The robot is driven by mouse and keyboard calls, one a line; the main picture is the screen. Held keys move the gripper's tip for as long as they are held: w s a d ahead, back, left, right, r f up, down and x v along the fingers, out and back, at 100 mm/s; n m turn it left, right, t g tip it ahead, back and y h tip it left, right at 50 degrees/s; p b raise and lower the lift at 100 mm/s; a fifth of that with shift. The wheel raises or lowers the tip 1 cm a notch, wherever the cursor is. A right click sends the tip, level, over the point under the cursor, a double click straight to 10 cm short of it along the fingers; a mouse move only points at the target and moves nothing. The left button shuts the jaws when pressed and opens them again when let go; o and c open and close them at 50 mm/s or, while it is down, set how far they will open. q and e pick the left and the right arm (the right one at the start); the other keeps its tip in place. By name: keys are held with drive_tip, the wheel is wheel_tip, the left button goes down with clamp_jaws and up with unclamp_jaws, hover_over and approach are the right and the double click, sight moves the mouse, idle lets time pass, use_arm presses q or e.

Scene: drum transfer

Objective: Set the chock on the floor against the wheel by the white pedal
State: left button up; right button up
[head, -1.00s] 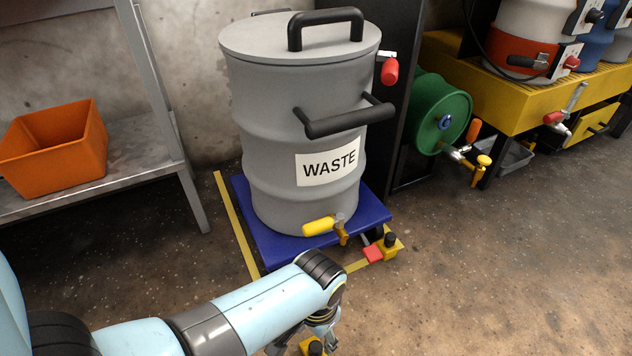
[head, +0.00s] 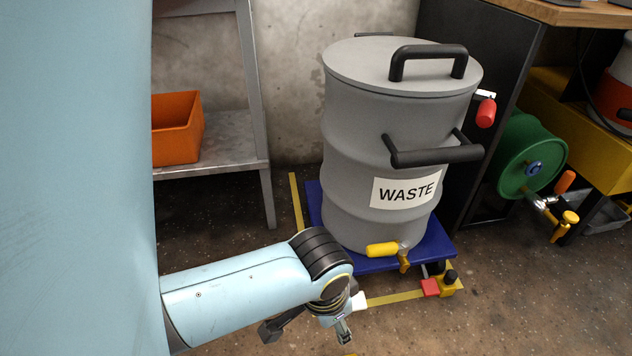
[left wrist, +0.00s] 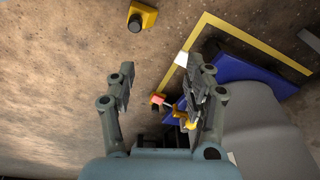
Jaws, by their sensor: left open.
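The yellow chock with a black knob (left wrist: 142,17) sits on the floor in the left wrist view, beyond the fingertips and apart from the dolly. Only a yellow sliver of it may show at the head view's bottom edge. The white pedal (head: 357,301) is at the near corner of the blue dolly (head: 440,250); it also shows in the left wrist view (left wrist: 181,58). The wheel by it is hidden. My left gripper (head: 306,332) is open and empty, its fingers spread in the left wrist view (left wrist: 160,66). My right gripper is not in view.
A grey WASTE drum (head: 395,170) with a yellow-handled tap (head: 382,250) stands on the dolly. A red pedal (head: 430,287) has another yellow chock (head: 450,285) beside it. Yellow tape (head: 395,298) edges the dolly. Floor at the lower right is clear.

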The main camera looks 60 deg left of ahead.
use_arm(q)
drive_tip(key=s+r+t, duration=0.2)
drive_tip(key=s+r, duration=0.2)
drive_tip(key=r, duration=1.1)
drive_tip(key=shift+a, duration=0.4)
